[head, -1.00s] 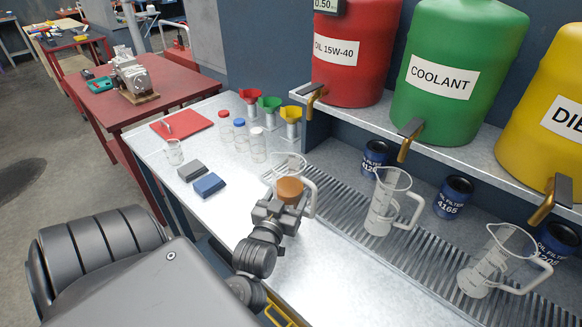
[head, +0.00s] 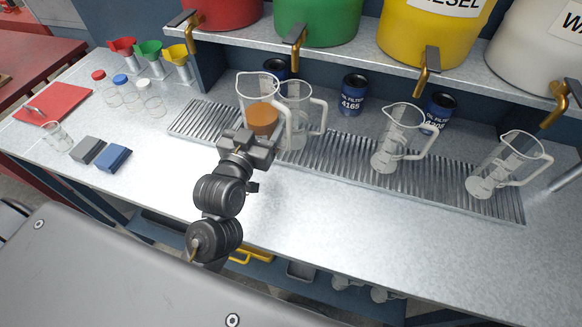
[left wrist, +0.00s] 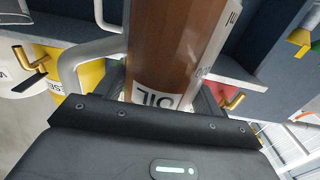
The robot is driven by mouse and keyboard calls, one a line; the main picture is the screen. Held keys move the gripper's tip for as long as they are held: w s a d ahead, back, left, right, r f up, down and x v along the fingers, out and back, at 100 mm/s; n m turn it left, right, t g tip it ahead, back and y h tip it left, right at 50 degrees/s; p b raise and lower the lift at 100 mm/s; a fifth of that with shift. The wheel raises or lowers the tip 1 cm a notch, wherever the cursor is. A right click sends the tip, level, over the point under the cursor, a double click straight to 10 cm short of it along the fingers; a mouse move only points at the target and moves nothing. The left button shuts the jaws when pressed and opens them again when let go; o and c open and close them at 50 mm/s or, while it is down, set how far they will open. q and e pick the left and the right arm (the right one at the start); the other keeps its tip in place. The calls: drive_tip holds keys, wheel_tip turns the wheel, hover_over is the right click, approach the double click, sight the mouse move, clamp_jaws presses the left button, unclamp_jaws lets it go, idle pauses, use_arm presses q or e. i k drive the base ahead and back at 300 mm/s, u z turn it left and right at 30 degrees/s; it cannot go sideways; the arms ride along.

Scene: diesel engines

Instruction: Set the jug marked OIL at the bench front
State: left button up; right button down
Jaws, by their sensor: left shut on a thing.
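My left gripper (head: 252,143) is shut on a clear jug (head: 258,88) with brown oil in it. In the left wrist view the jug (left wrist: 165,50) fills the middle, with its OIL label (left wrist: 154,98) by the fingers and its handle at the left. In the head view the jug looks upright near the left part of the slatted drip tray (head: 185,128); its base is hidden by the gripper, and I cannot tell how high it is held. An empty jug (head: 302,100) stands just behind it. My right gripper is out of view.
Two more empty jugs (head: 395,140) (head: 503,170) stand on the tray, with oil filters (head: 352,95) behind. Blue (head: 113,158) and grey blocks (head: 88,150), bottles and a red mat (head: 52,103) lie left. The bench front (head: 340,215) is clear right of my arm.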

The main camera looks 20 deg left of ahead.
sight(307, 229)
drive_tip(key=u, duration=0.15)
drive_tip(key=k, duration=0.6)
drive_tip(key=z, duration=0.65)
drive_tip(key=k, duration=0.7)
drive_tip(key=z, duration=0.7)
